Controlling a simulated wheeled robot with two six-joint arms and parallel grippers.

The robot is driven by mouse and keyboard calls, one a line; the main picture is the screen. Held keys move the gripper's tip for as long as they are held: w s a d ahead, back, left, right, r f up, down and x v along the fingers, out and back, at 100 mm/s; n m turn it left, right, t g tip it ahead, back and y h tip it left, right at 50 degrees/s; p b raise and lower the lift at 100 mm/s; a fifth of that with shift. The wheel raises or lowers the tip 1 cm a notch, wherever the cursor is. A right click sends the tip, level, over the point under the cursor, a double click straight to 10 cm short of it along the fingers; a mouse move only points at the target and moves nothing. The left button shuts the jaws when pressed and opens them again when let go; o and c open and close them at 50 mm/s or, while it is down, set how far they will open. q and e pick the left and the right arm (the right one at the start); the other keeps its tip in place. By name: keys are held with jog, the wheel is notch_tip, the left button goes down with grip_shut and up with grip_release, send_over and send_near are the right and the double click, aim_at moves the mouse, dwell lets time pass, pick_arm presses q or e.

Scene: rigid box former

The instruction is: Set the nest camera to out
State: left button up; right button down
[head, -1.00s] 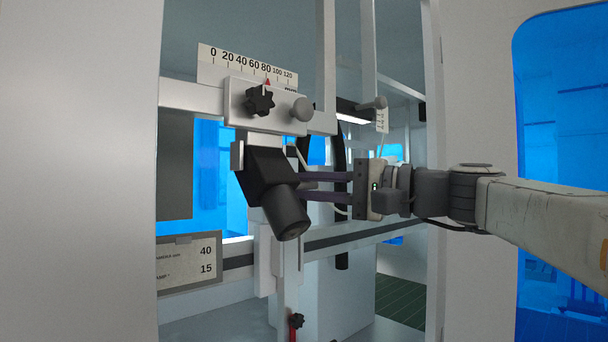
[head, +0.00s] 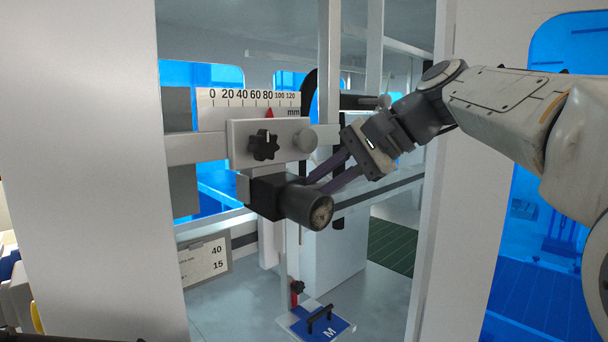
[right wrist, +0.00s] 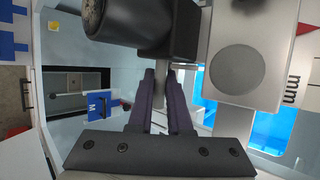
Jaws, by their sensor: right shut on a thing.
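The nest camera (head: 268,194) is a black block with a round barrel (head: 318,208), hanging under a white carriage in the head view. Its barrel points toward the viewer, right and slightly down. My right gripper (head: 311,184) reaches in from the right with its purple fingers at the camera's right side. In the right wrist view the fingers (right wrist: 160,76) are shut on a thin grey piece (right wrist: 160,91) beside the black camera body (right wrist: 170,35). The barrel partly hides the gripped spot in the head view. My left gripper is not in view.
A blue plate marked M (head: 330,328) lies below. White posts flank the opening.

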jog(key=shift+r+h, duration=0.15)
jog(key=shift+h, duration=0.25)
jog(key=c, duration=0.8)
grip_release()
jog(key=shift+c, duration=0.2)
jog(key=v, duration=1)
jog(key=shift+d, duration=0.25)
jog(key=shift+w+r, duration=0.1)
jog(key=shift+w, duration=0.1)
